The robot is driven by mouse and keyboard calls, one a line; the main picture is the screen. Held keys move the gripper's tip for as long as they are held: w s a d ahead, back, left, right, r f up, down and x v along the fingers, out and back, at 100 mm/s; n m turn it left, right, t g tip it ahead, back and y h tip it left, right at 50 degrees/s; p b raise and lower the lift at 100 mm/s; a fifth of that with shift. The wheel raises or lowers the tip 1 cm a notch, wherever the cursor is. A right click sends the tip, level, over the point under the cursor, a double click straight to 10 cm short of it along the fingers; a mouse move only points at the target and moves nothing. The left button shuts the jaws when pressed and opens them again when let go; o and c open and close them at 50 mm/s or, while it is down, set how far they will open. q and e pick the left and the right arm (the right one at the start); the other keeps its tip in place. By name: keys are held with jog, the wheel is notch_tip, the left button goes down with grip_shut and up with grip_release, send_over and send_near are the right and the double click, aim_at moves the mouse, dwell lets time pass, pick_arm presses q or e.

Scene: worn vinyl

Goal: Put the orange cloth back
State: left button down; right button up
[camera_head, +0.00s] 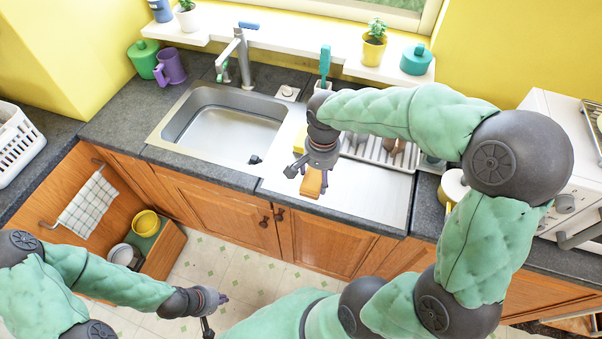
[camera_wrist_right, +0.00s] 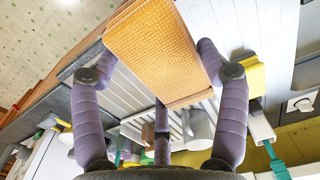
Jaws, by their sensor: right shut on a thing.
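The orange cloth (camera_head: 313,183) hangs below my right gripper (camera_head: 312,168) over the front part of the steel drainer beside the sink. In the right wrist view the folded, waffle-textured cloth (camera_wrist_right: 165,50) sits between the purple fingers of my right gripper (camera_wrist_right: 160,75), which is shut on it. My left gripper (camera_head: 215,308) is low at the lower left, over the floor and away from the cloth. Its fingers are small and partly hidden, so I cannot tell whether it is open.
The steel sink (camera_head: 222,130) is left of the cloth, with a faucet (camera_head: 240,60) behind. A dish rack (camera_head: 375,155) stands behind my right gripper. A checked towel (camera_head: 90,205) hangs in the open cabinet bay at left. A yellow sponge (camera_head: 300,140) is near the gripper.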

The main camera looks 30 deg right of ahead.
jog(key=w+f, duration=0.2)
jog(key=w+f+b, duration=0.1)
jog(key=w+f, duration=0.1)
jog(key=w, duration=0.1)
jog(key=w+f, duration=0.2)
jog(key=w, duration=0.1)
jog(key=shift+f, duration=0.25)
jog(key=shift+w+f+b, duration=0.35)
jog(key=shift+w+f, duration=0.05)
jog(key=shift+f, duration=0.15)
jog(key=shift+w+d+f+b, duration=0.1)
jog(key=shift+f+b, duration=0.35)
jog(key=shift+f, duration=1.15)
jog(key=shift+f, duration=0.15)
jog(key=o, duration=1)
